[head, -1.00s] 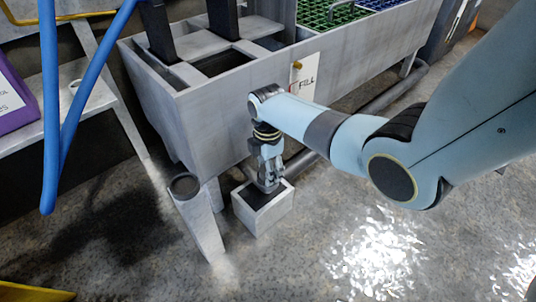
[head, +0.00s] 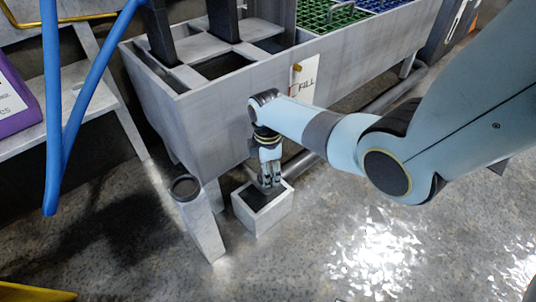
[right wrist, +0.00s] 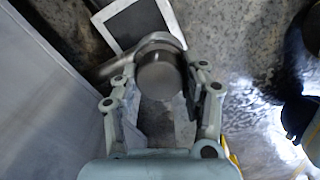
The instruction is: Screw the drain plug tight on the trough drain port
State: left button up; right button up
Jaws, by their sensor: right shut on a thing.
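The grey trough (head: 215,125) stands across the upper middle of the head view. My right gripper (head: 270,184) points down beside the trough's lower front edge, above a small grey box. In the right wrist view my right gripper (right wrist: 162,98) has its two fingers around a round, dull metal piece (right wrist: 160,75) that looks like the drain plug, and is shut on it. A curved grey metal part (right wrist: 160,41), perhaps the drain port, shows right behind the plug. Whether thread and port are engaged is hidden. My left gripper is not in view.
The small grey box (head: 274,216) with a dark top stands on the floor below my right gripper. Blue hoses (head: 52,120) hang at left. The floor at lower right is clear.

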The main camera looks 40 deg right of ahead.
jog(key=shift+r+m, duration=0.1)
jog(key=shift+m, duration=1.1)
jog(key=m+p, duration=0.1)
jog(key=m, duration=0.1)
jog(key=shift+w+r+m, duration=0.1)
jog(key=shift+m, duration=0.3)
jog(key=shift+m+p, duration=0.3)
jog(key=shift+m, duration=0.4)
jog(key=shift+f+m, duration=0.2)
jog(key=shift+m, duration=0.4)
